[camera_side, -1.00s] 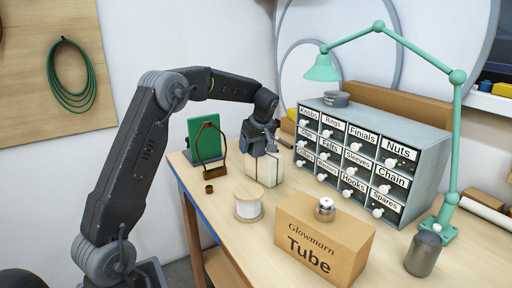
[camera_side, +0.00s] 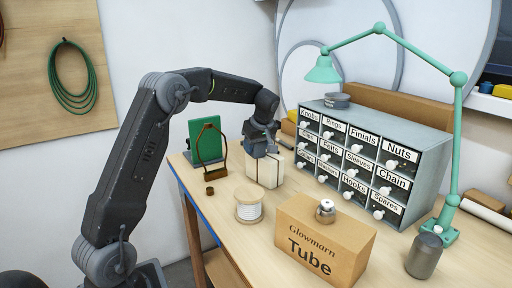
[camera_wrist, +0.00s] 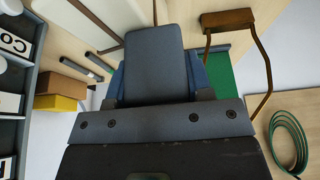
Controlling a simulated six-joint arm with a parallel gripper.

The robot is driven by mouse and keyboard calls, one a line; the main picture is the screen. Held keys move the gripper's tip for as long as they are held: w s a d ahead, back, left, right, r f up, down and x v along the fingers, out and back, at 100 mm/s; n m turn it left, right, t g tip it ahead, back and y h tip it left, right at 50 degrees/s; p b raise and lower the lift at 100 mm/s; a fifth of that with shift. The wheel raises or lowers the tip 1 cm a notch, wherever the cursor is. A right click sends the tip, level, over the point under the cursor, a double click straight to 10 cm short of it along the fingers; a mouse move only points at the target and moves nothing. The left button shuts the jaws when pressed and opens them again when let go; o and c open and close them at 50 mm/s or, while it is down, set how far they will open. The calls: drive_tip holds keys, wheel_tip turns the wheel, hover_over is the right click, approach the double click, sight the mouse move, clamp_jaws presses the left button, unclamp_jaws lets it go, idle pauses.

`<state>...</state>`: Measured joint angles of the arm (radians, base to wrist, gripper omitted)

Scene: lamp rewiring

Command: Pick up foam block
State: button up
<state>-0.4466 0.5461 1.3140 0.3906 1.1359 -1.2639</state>
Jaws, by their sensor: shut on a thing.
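The foam block (camera_side: 264,173) is a pale cream block with thin dark lines on its faces. In the side view it stands upright near the back of the workbench, left of the drawer cabinet. My gripper (camera_side: 270,153) comes down on it from above and is shut on it at its top. The fingertips are partly hidden against the block. I cannot tell whether its underside is clear of the bench. In the wrist view my gripper (camera_wrist: 154,65) fills the middle, and I cannot clearly make out the block there.
A drawer cabinet (camera_side: 425,160) stands close right of the block. A brown frame (camera_side: 198,158) before a green panel (camera_side: 203,125) is close left. A white spool (camera_side: 248,206) and a Glowmarn Tube box (camera_side: 322,248) stand in front. A green lamp (camera_side: 459,120) rises at the right.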

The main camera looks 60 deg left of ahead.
sight(265, 143)
wheel_tip(265, 143, up, 4)
drive_tip(key=shift+s+a+r, duration=0.15)
drive_tip(key=shift+r, duration=0.05)
drive_tip(key=s+a+r, duration=0.5)
drive_tip(key=s+r, duration=0.1)
drive_tip(key=s, duration=0.3)
drive_tip(key=w+d+f+m+t, duration=0.1)
drive_tip(key=w+f+m, duration=0.1)
drive_tip(key=w+m, duration=0.1)
drive_tip(key=w+d+f+m+t, duration=0.1)
drive_tip(key=w+d+f+m, duration=0.1)
drive_tip(key=w, duration=0.3)
drive_tip(key=w+d+f+m+t+h, duration=0.1)
drive_tip(key=w+d+f+m, duration=0.1)
drive_tip(key=w+m, duration=0.2)
drive_tip(key=shift+w+d+f, duration=0.2)
drive_tip(key=shift+w+d, duration=0.05)
drive_tip(key=shift+w, duration=0.15)
drive_tip(key=shift+f, duration=1.95)
drive_tip(key=shift+f, duration=0.1)
drive_tip(key=o, duration=1)
drive_tip(key=shift+c, duration=0.2)
